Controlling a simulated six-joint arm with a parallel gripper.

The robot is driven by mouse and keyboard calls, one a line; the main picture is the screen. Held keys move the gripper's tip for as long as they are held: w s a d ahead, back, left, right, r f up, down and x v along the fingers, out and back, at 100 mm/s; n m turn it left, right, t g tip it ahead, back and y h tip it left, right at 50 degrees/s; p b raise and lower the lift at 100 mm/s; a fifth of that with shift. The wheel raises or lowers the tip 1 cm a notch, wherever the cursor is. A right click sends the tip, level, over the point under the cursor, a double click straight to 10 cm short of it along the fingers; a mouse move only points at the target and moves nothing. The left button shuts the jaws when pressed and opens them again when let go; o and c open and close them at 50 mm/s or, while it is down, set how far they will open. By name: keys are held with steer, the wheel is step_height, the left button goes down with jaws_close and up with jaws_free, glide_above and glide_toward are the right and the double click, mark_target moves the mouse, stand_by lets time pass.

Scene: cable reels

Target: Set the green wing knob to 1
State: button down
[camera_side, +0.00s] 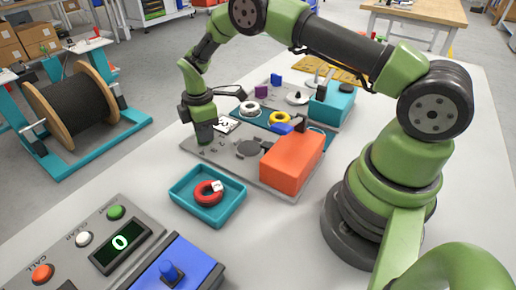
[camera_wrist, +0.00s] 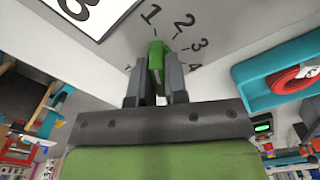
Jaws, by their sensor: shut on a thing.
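The green wing knob (camera_wrist: 156,60) stands on a grey panel (camera_wrist: 205,18), with the printed numbers 1, 2, 3 and 4 curving around it. In the wrist view its far end lies close to the tick beside the 1. My gripper (camera_wrist: 155,78) is shut on the knob, one dark finger on each side. In the side view my gripper (camera_side: 205,138) reaches down to the left part of the grey panel (camera_side: 222,158), and there the knob is hidden.
An orange box (camera_side: 292,160) stands on the panel's right. A teal tray (camera_side: 232,207) holding a red reel (camera_side: 205,192) lies in front. A console with a display (camera_side: 121,245) reading 0 is at lower left. Behind are a yellow reel (camera_side: 279,118) and a teal box (camera_side: 333,105).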

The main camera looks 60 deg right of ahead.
steer(key=c, duration=1.2)
jaws_free()
step_height(320, 180, up, 7)
